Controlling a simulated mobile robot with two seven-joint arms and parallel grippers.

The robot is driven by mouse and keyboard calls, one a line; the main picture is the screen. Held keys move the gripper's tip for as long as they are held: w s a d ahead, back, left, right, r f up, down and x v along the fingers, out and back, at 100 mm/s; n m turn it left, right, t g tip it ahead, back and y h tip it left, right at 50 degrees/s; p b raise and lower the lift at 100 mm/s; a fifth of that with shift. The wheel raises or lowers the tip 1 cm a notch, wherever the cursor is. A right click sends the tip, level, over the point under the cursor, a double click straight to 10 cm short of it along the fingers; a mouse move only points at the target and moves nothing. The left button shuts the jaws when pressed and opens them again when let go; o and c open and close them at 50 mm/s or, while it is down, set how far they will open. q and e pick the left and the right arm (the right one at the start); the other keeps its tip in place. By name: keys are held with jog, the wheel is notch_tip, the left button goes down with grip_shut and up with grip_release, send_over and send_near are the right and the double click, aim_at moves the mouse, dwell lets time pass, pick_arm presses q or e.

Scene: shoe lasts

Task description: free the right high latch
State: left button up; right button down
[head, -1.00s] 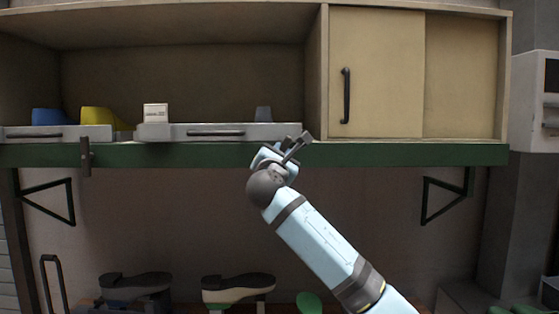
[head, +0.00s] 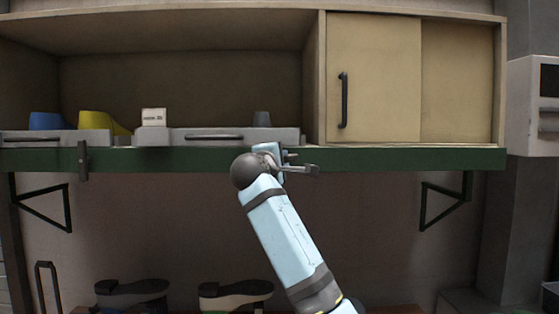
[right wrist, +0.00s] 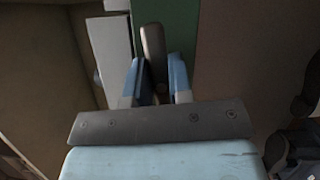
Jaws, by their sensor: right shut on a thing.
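The right high latch (head: 302,169) is a dark bar on the green shelf edge below the right drawer (head: 225,136). It lies about level, its end pointing right. My right gripper (head: 284,164) is at this latch, partly hidden behind my own wrist. In the right wrist view the latch (right wrist: 153,48) stands between the two blue fingers of my right gripper (right wrist: 158,75), which is shut on it. The left latch (head: 83,160) hangs upright across the green edge by the left drawer (head: 38,139). My left gripper is not in view.
A blue last (head: 47,121), a yellow last (head: 100,122), a white box (head: 153,117) and a grey piece (head: 262,118) stand at the drawers. A cabinet with a sliding door (head: 375,80) is at right. Shoes (head: 235,294) lie below.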

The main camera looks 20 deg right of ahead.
jog(key=shift+m, duration=0.6)
jog(key=c, duration=1)
grip_release()
jog(key=shift+g, duration=0.3)
jog(key=b+v, duration=0.3)
jog(key=v, duration=1.1)
jog(key=shift+w+d, duration=0.1)
